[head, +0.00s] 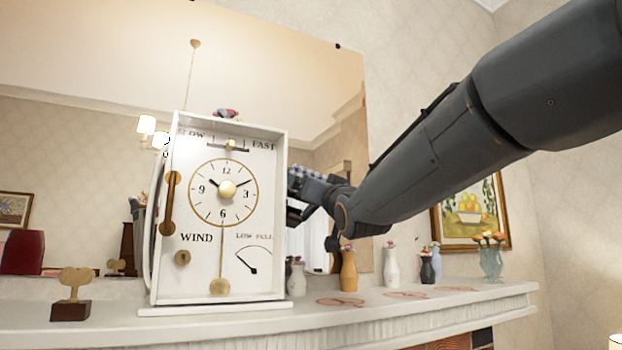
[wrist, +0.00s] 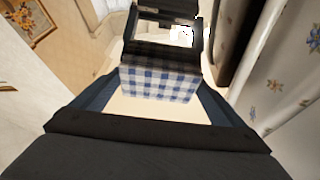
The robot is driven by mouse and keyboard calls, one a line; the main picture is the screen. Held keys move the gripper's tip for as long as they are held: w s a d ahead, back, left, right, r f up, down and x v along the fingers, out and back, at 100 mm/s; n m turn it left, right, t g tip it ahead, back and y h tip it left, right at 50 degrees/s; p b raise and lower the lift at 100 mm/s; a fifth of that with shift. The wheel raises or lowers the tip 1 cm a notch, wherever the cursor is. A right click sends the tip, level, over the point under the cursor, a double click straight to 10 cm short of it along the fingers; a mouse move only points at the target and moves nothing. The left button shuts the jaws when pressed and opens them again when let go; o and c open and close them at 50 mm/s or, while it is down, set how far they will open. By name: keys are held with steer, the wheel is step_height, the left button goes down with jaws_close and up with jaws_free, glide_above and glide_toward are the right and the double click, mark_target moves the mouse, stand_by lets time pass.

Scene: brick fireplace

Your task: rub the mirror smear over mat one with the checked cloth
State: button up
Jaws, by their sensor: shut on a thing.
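My gripper (head: 312,190) is just right of the big white clock (head: 205,240) in the head view, in front of the mirror (head: 80,75), partly hidden by the clock's edge. It is shut on the blue-and-white checked cloth (wrist: 160,83), which spans between the fingers in the wrist view; a little of the cloth (head: 296,172) also shows in the head view. I cannot tell whether the cloth touches the mirror. No smear can be made out for sure. Pinkish flat mats (head: 340,302) lie in a row on the mantel; I cannot read which is mat one.
The clock stands close to my gripper on its left. Small vases with flowers, such as a yellow one (head: 348,270) and a white one (head: 391,267), stand along the mantel (head: 440,303) below my arm. A gold heart ornament (head: 73,290) stands at the left.

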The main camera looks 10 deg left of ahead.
steer(key=shift+s+d+b, duration=0.6)
steer(key=shift+s+d, duration=0.25)
steer(key=shift+s, duration=0.3)
steer(key=shift+s+d+b, duration=0.6)
steer(key=shift+s+d, duration=0.25)
steer(key=shift+s, duration=0.25)
steer(key=shift+s+d, duration=0.1)
steer(key=shift+s+d+b, duration=0.65)
steer(key=shift+s+d, duration=0.15)
steer(key=shift+s, duration=0.35)
steer(key=shift+r, duration=0.15)
